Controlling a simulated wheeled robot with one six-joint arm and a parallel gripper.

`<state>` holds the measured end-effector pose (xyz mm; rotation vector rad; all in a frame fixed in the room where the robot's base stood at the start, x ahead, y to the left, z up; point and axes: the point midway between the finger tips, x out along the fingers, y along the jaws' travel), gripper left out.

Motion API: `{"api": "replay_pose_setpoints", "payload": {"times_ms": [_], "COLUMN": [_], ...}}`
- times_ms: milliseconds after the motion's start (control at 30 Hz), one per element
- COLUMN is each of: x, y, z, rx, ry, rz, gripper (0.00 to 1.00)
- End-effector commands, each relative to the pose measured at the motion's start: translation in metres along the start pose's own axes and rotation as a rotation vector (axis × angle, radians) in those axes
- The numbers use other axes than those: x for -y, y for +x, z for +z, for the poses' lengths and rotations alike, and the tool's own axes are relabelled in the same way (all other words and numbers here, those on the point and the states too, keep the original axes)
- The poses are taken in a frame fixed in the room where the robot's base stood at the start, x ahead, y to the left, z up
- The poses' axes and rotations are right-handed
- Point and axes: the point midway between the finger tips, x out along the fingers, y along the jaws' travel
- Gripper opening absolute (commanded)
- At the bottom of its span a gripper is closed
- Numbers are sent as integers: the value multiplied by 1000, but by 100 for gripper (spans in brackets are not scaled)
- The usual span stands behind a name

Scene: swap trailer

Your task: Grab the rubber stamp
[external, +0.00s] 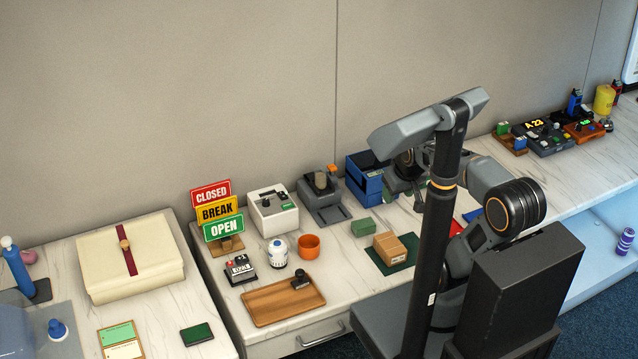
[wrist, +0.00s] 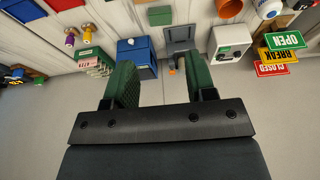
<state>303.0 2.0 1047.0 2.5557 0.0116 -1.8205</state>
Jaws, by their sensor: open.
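A small dark object that looks like a rubber stamp (external: 300,280) lies at the right end of a wooden tray (external: 262,312) on the counter. I cannot make it out in the wrist view. A blue-knobbed, stamp-like piece (external: 57,329) stands on the left counter, so which one is meant is not certain. My gripper (wrist: 162,76) is open and empty, its two green finger pads wide apart. In the external view it is mostly hidden behind my arm, near the blue box (external: 366,180), well to the right of the tray and apart from it.
Behind the tray stand a sign stack (external: 216,212), a white canister (external: 278,252), an orange cup (external: 308,246), a white box (external: 272,208) and a grey device (external: 323,197). A carton (external: 390,249) sits on a green mat right of the tray. Bare counter lies between tray and mat.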

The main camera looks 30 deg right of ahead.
Motion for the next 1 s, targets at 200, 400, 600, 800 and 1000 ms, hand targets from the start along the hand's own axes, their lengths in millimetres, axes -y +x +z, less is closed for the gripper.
{"api": "replay_pose_setpoints", "payload": {"times_ms": [200,400,600,800,1000], "x": [0,0,0,0,19], "y": [0,0,0,0,33], "z": [0,0,0,0,5], "rx": [0,0,0,1,81], "ry": [0,0,0,-2,-232], "rz": [0,0,0,0,29], "gripper": [51,51,58,58,58]}}
